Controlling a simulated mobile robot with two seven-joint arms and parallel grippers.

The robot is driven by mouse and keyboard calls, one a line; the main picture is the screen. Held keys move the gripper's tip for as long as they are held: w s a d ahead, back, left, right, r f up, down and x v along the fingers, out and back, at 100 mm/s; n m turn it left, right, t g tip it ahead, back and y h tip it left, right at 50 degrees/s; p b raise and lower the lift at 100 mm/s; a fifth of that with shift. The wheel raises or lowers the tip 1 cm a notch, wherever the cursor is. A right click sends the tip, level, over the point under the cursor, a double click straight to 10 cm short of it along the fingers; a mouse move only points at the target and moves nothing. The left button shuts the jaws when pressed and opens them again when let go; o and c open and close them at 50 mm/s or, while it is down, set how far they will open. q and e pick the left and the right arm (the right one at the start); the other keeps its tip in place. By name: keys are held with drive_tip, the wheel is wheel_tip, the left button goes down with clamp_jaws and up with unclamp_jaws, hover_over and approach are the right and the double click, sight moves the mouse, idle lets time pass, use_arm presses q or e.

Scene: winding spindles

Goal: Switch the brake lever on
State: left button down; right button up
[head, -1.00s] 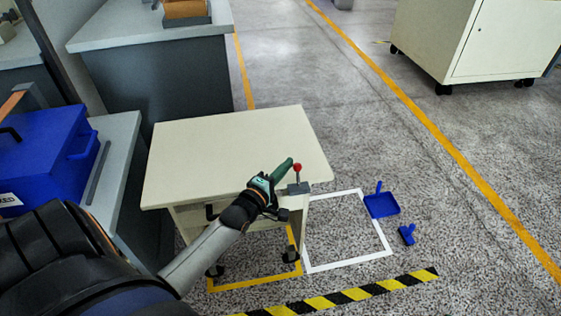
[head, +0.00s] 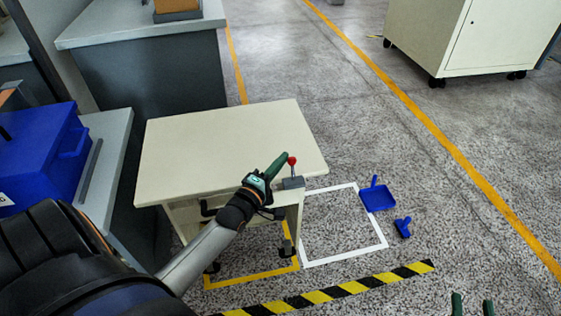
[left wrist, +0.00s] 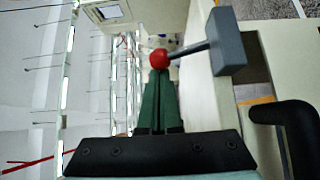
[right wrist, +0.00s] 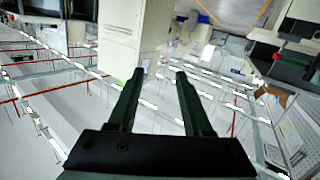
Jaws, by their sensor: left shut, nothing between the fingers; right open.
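The brake lever has a red ball knob (head: 291,160) on a thin stem, rising from a grey block (head: 293,183) at the near right corner of the cream cart top (head: 225,145). The stem looks nearly upright in the head view. My left gripper (head: 284,156) is shut and empty, its green fingertips just beside the knob. The left wrist view shows the knob (left wrist: 158,59) right at the fingertips (left wrist: 158,72); I cannot tell whether they touch. My right gripper (right wrist: 160,74) is open and empty; its fingertips also show at the head view's bottom edge (head: 472,304).
A black handle (left wrist: 285,112) sticks out near the lever block. A blue bin (head: 40,160) stands on the bench at left. A blue dustpan (head: 378,198) and brush (head: 403,227) lie on the floor at right. The white-taped floor square (head: 340,225) is empty.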

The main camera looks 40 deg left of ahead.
use_arm(q)
drive_tip(key=shift+s+d+m+t+b, duration=0.15)
drive_tip(key=shift+d+m+t+b, duration=0.1)
drive_tip(key=shift+m+t+b, duration=0.2)
drive_tip(key=shift+s+d+m+t+b, duration=0.25)
drive_tip(key=shift+m+t+b, duration=0.15)
drive_tip(key=shift+m+b, duration=0.15)
drive_tip(key=shift+s+d+m+t+b, duration=0.2)
drive_tip(key=shift+m+t+b, duration=0.15)
drive_tip(key=shift+m+b, duration=0.2)
drive_tip(key=m+t+b, duration=0.1)
drive_tip(key=d+m+h+b, duration=0.1)
drive_tip(key=s+m+t+h+b, duration=0.1)
drive_tip(key=m, duration=0.1)
drive_tip(key=shift+s+d+r+t+b, duration=0.1)
drive_tip(key=shift+d+r+t+b, duration=0.1)
drive_tip(key=shift+r+t+b, duration=0.1)
use_arm(e)
drive_tip(key=s+a+r+n+t+y, duration=0.1)
drive_tip(key=s+r+n+t+y, duration=0.2)
drive_tip(key=r, duration=0.6)
drive_tip(key=s+a+r+n+t+y, duration=0.1)
drive_tip(key=s+r+n+t+y, duration=0.1)
drive_tip(key=r+n+y, duration=0.3)
wheel_tip(320, 180, up, 4)
drive_tip(key=s+y, duration=0.1)
drive_tip(key=y, duration=0.1)
drive_tip(key=shift+s+r+t+y, duration=0.25)
drive_tip(key=shift+s+t+y, duration=0.15)
